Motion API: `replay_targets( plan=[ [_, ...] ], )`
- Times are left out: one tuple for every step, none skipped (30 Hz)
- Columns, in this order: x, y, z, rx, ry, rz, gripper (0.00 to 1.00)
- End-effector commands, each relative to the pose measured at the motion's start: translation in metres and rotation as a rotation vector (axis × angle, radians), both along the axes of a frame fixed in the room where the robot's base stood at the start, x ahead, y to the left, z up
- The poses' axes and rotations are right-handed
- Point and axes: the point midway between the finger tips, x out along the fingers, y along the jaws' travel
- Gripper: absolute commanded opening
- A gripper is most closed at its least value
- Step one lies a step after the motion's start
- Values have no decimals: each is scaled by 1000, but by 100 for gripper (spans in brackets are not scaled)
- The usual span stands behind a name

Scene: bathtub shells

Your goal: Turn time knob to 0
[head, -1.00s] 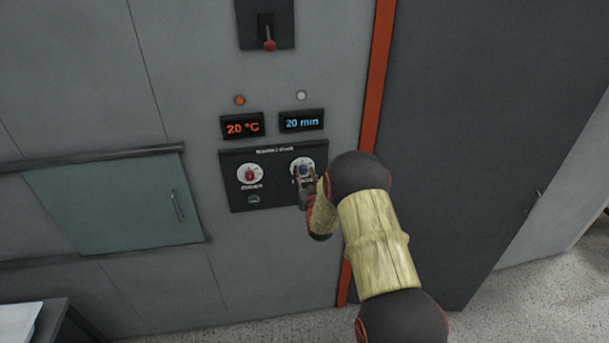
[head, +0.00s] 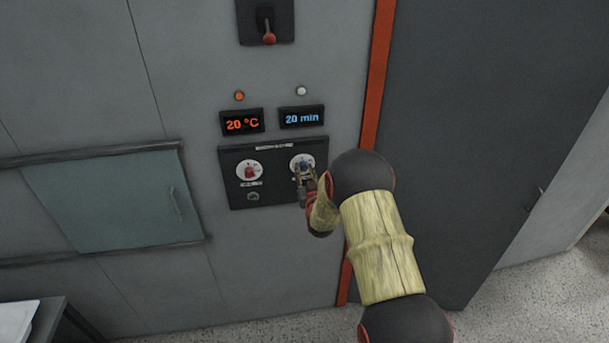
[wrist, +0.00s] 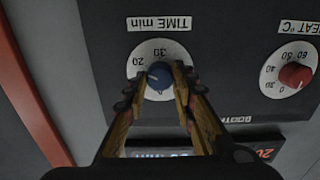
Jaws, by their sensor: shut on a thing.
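The blue time knob (wrist: 158,76) sits on a white dial below a "TIME min" label, which appears upside down in the wrist view. It also shows in the head view (head: 303,164) on the dark control panel, partly hidden by the fingers. My gripper (wrist: 160,80) is shut on the time knob, one finger on each side of it; it also shows in the head view (head: 304,172). The blue time display (head: 302,118) above the knob reads "20 min".
The red heat knob (head: 249,170) is beside the time knob; its display (head: 242,122) reads "20 °C". A red-tipped lever (head: 269,38) is above. A red vertical strip (head: 376,80) and a dark door panel (head: 460,140) are to the right.

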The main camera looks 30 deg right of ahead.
Motion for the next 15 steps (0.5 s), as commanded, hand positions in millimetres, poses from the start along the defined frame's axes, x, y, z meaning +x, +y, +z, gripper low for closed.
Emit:
replay_targets(
  plan=[
    [0,0,-4,-30,5,0,1],
    [0,0,-4,-50,10,0,1],
    [0,0,-4,-79,18,0,1],
    [0,0,-4,-103,25,0,1],
    [0,0,-5,-128,32,0,1],
    [1,0,-4,-163,41,-1,1],
    [1,0,-5,-190,48,0,1],
    [1,0,-5,-217,57,-1,1],
    [1,0,-5,-253,67,-1,1],
    [1,0,-5,-281,76,-1,1],
    [1,1,-5,-309,84,-1,1],
    [0,1,-5,-346,93,-1,1],
    [0,1,-6,-373,102,-1,1],
    [0,1,-5,-400,110,0,1],
    [1,1,-5,-437,120,0,1]
  ],
)
